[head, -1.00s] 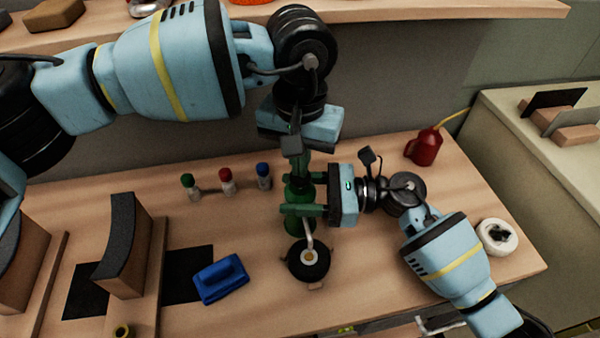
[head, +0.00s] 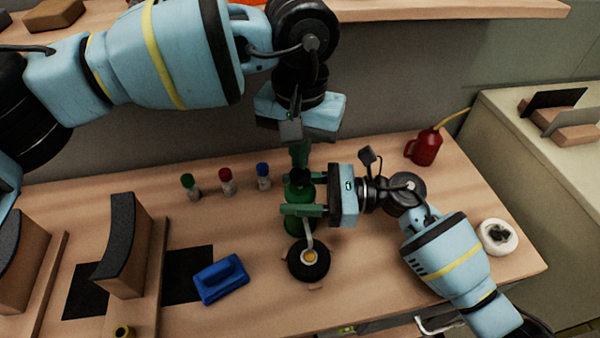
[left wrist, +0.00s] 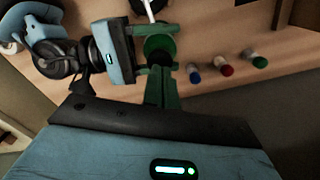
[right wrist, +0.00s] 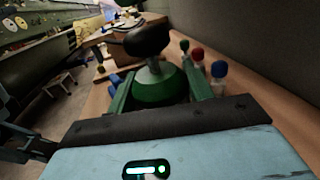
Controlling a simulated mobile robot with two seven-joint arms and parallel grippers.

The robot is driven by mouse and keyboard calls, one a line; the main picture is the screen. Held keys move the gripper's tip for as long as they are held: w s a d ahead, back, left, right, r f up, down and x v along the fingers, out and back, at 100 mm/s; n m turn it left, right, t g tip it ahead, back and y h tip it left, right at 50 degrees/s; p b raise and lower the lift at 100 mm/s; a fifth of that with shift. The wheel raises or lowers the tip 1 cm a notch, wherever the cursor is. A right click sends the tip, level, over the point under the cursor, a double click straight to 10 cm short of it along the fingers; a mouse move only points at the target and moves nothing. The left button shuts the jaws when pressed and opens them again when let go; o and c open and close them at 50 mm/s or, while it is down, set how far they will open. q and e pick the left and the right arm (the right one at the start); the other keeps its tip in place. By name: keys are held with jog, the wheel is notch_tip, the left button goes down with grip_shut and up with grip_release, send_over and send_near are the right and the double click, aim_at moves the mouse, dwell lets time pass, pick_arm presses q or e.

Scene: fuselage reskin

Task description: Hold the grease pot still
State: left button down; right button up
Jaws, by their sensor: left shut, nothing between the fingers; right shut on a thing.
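The green grease pot (head: 298,193) stands upright on the bench and has a dark top. In the right wrist view, the pot (right wrist: 155,88) has a domed body, a grey neck and a black knob. My right gripper (head: 302,211) is shut on the pot body from the right, one finger on each side. My left gripper (head: 300,163) is shut and empty, its fingers pointing down just above the pot's top. In the left wrist view, its fingers (left wrist: 161,75) partly overlap the pot (left wrist: 160,46); I cannot tell whether they touch it.
A black disc (head: 304,272) with a gold centre and a grey rod lies just in front of the pot. Several small capped bottles (head: 226,183) stand left of it. A blue block (head: 220,280), a red can (head: 424,148) and a white roll (head: 497,240) are on the bench (head: 400,290).

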pick_arm(q)
jog(key=shift+r, duration=0.1)
dwell(0.5)
jog(key=shift+r, duration=2.4)
pick_arm(e)
jog(key=o, duration=1.5)
jog(key=shift+c, duration=0.2)
